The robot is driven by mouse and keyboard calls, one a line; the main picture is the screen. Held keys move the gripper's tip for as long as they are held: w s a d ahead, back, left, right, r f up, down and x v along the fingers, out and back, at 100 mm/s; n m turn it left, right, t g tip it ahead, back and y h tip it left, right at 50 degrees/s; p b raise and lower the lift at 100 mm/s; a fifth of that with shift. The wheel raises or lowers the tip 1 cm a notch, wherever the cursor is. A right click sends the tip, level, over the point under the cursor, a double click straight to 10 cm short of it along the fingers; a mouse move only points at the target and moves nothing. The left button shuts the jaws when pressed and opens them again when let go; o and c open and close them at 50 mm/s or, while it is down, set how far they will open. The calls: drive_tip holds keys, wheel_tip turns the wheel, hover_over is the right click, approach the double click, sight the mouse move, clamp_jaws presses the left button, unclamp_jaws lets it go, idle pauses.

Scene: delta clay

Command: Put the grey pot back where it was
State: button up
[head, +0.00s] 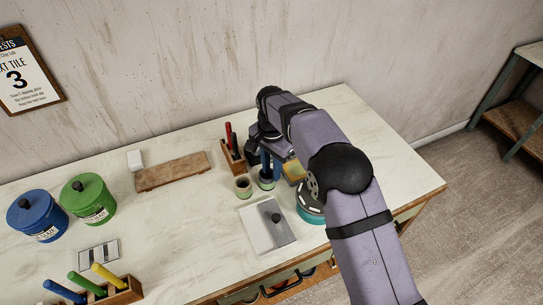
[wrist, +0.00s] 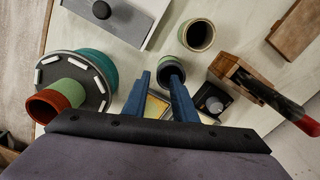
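In the head view the pot (head: 266,183) is just below my fingers. My gripper (wrist: 160,76) points down with its two blue fingers apart. The right fingertip overlaps the pot in the wrist view, and the left one is left of it with a gap. I cannot tell whether a finger touches the pot or reaches inside it. My gripper also shows in the head view (head: 271,170).
A green-cream pot (head: 243,187) stands beside the grey one. A wooden tool block (head: 233,157) is behind, a grey-lidded white box (head: 267,226) in front. A teal turntable (wrist: 95,60) bears a terracotta-green pot (wrist: 62,98). Blue and green jars (head: 88,200) stand left.

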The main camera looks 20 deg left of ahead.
wheel_tip(320, 180, up, 8)
drive_tip(key=b, duration=0.1)
drive_tip(key=shift+f, duration=0.15)
idle(0.5)
drive_tip(key=shift+n+g+y, duration=0.3)
drive_tip(key=shift+g, duration=0.6)
drive_tip(key=s+d+f, duration=0.1)
drive_tip(key=s+d, duration=0.1)
drive_tip(key=d, duration=0.4)
drive_tip(key=s+d+f+p, duration=0.1)
drive_tip(key=s+d, duration=0.2)
drive_tip(key=d, duration=0.2)
drive_tip(key=s+d+f, duration=0.1)
drive_tip(key=s+d, duration=0.1)
drive_tip(key=d, duration=0.4)
drive_tip(key=shift+s+d+p, duration=0.15)
drive_tip(key=shift+d+p, duration=0.15)
drive_tip(key=shift+p, duration=0.1)
drive_tip(key=s+d+f+n+t+b, duration=0.1)
drive_tip(key=s+d+n, duration=0.1)
drive_tip(key=s+d, duration=0.4)
drive_tip(key=s+d+f+n+b, duration=0.1)
drive_tip(key=s+d+n, duration=0.1)
drive_tip(key=s+d, duration=0.5)
drive_tip(key=d, duration=0.5)
drive_tip(key=shift+s+f+t, duration=0.2)
drive_tip(key=shift+f+t, duration=0.2)
